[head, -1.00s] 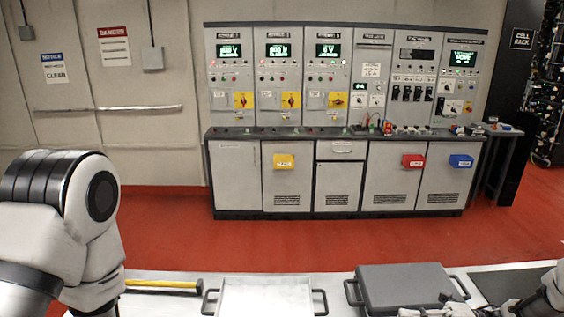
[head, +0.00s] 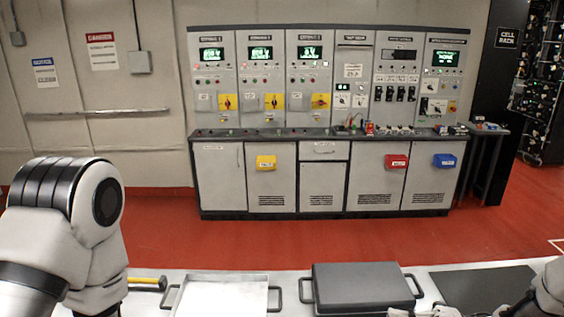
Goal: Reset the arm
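My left arm stands at the lower left of the head view, and its gripper is out of the picture. My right arm shows only in part at the lower right corner. A small part at the bottom edge may belong to the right hand, but its fingers cannot be made out. The control cabinet (head: 325,150) stands across the room against the wall, with lit green displays, yellow switch plates and a row of black switches. Neither arm is near it.
In front of me is a pale bench with a white tray (head: 222,298), a grey lidded case (head: 362,286), a dark mat (head: 485,290) and a yellow-handled tool (head: 145,283). A cell rack (head: 540,85) stands at the far right. Red floor between bench and cabinet is clear.

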